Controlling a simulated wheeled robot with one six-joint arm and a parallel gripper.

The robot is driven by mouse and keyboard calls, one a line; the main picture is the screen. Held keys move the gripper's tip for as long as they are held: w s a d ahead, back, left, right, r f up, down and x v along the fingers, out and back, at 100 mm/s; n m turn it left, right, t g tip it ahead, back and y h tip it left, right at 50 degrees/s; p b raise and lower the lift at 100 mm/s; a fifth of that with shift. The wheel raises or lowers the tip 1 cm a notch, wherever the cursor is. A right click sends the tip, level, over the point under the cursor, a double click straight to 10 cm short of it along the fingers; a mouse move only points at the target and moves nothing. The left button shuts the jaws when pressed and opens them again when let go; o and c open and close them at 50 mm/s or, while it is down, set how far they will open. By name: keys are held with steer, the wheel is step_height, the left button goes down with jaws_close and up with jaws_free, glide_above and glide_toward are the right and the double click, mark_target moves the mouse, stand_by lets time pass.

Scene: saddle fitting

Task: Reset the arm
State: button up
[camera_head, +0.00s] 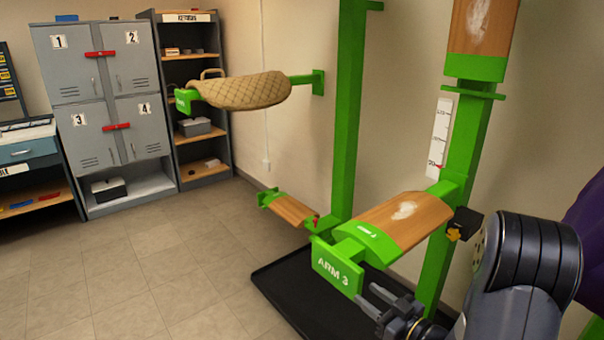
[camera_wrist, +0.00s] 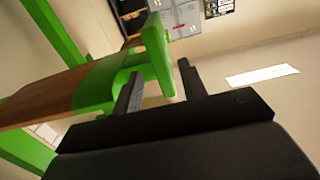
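My gripper (camera_head: 369,300) is at the lower middle of the head view, close to the right lower corner of the green "ARM 3" plate (camera_head: 337,268). In the wrist view my gripper (camera_wrist: 158,82) has its two fingers apart, with nothing held. The plate (camera_wrist: 158,52) and its green neck show beyond and between the fingers in that view; whether they touch is unclear. My dark arm (camera_head: 525,262) reaches in from the lower right. The wooden ARM 3 rest (camera_head: 400,222) has a white patch on top.
A green post (camera_head: 346,120) and a ruled right post (camera_head: 462,150) stand by the wall. A quilted tan pad (camera_head: 240,91) lies on an upper left arm. A small wooden rest (camera_head: 292,210) sits low. A black mat (camera_head: 275,288) lies below. Open floor is at left, before grey lockers (camera_head: 103,95).

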mark_target(351, 281)
steer(key=x, duration=0.7)
steer(key=shift+r, duration=0.1)
steer(key=shift+s, duration=0.15)
